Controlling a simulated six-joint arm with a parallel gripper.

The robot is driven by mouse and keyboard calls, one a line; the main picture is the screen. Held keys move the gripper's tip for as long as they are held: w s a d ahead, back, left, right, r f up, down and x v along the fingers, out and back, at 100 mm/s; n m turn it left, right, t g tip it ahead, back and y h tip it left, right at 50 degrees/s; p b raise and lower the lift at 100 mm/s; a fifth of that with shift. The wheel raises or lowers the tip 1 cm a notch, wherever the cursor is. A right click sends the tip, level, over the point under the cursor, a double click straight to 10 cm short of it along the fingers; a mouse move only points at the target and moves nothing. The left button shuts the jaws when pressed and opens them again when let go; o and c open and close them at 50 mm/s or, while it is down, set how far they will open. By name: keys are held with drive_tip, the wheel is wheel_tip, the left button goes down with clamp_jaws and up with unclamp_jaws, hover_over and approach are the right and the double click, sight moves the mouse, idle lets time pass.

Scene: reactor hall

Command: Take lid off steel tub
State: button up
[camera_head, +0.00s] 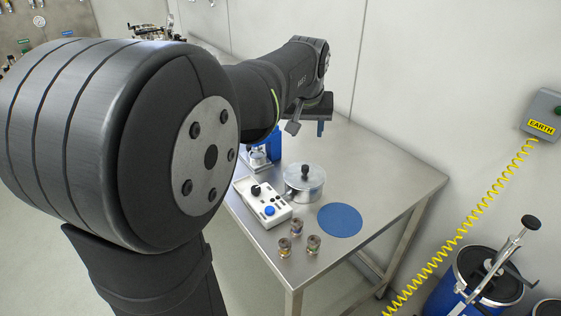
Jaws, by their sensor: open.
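The steel tub (303,194) stands upright on the steel table, right of the white control box. Its lid (298,175) sits on top and carries a dark knob (305,171). My gripper (307,129) hangs above and behind the tub, apart from the lid. My arm crosses the upper left and hides part of the table's far left side.
A blue round mat (340,220) lies bare on the table (389,185), right of the tub. A white control box (263,204) with a blue button stands left of the tub. Three small fittings (297,227) stand near the front edge. A blue device (275,146) stands behind.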

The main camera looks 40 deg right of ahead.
hover_over(305, 166)
drive_tip(key=s+a, duration=0.1)
drive_tip(key=s, duration=0.1)
drive_tip(key=shift+m, duration=0.4)
wheel_tip(305, 166, down, 12)
drive_tip(key=shift+a, duration=0.15)
drive_tip(key=shift+a+x, duration=0.2)
drive_tip(key=shift+x, duration=2.4)
drive_tip(key=shift+w, duration=0.1)
clamp_jaws()
